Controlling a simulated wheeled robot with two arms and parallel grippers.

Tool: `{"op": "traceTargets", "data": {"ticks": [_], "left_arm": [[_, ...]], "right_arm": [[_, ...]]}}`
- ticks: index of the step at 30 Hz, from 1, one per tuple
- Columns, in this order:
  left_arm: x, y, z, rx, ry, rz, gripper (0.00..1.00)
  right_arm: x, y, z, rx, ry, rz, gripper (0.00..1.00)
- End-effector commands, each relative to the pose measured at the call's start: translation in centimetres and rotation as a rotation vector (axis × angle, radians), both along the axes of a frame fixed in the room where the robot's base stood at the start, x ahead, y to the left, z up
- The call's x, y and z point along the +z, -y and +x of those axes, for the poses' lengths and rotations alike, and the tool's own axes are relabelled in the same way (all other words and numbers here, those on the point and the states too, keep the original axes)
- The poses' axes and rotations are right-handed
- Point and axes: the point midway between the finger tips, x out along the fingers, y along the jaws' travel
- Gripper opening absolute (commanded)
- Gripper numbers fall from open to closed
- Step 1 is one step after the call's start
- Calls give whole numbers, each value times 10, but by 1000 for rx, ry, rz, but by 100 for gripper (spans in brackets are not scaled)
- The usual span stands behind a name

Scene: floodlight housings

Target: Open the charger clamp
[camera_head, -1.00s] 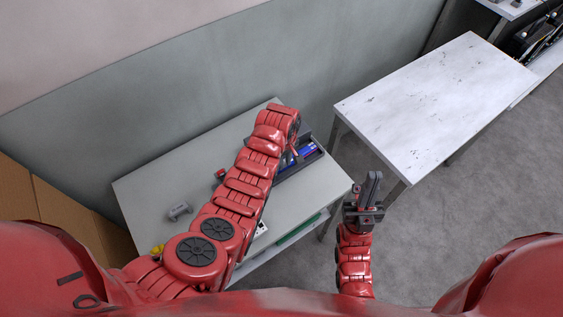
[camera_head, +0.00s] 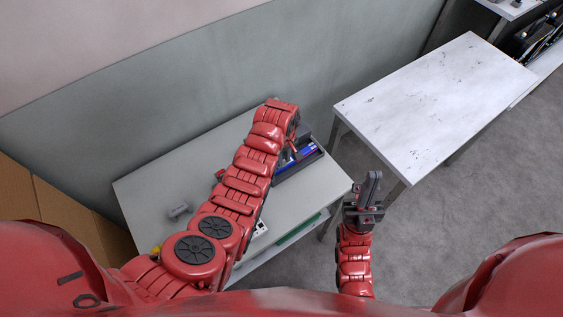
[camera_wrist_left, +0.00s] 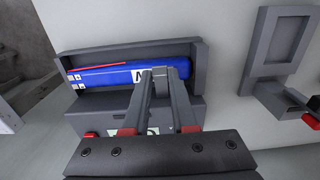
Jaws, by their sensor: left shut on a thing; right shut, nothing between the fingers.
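The charger (camera_head: 312,160) is a dark grey, box-like holder on the grey table, with a blue cylinder (camera_head: 306,151) in it. In the left wrist view the charger (camera_wrist_left: 203,62) frames the blue cylinder (camera_wrist_left: 108,76), which has a red line and white lettering. My left gripper (camera_wrist_left: 160,76) reaches over the charger, its fingers shut on a small grey part, apparently the charger clamp (camera_wrist_left: 183,66), at the cylinder's right half. The fingers hide part of it. My right gripper (camera_head: 371,182) is shut and empty, off the table's right edge.
A grey frame-like fixture (camera_wrist_left: 257,42) with a red-tipped part stands right of the charger in the left wrist view. A small grey piece (camera_head: 178,210) lies on the table's left. A white table (camera_head: 435,100) stands to the right, bare on top.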

Motion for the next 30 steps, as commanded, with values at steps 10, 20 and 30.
{"op": "traceTargets", "data": {"ticks": [10, 20, 30], "left_arm": [[4, 0, 2, 0, 3, -1, 7], [11, -4, 6, 1, 1, 0, 7], [12, -5, 8, 1, 3, 0, 7]], "right_arm": [[0, 0, 0, 0, 0, 0, 0], [-1, 0, 0, 0, 0, 0, 0], [-2, 0, 0, 0, 0, 0, 0]]}}
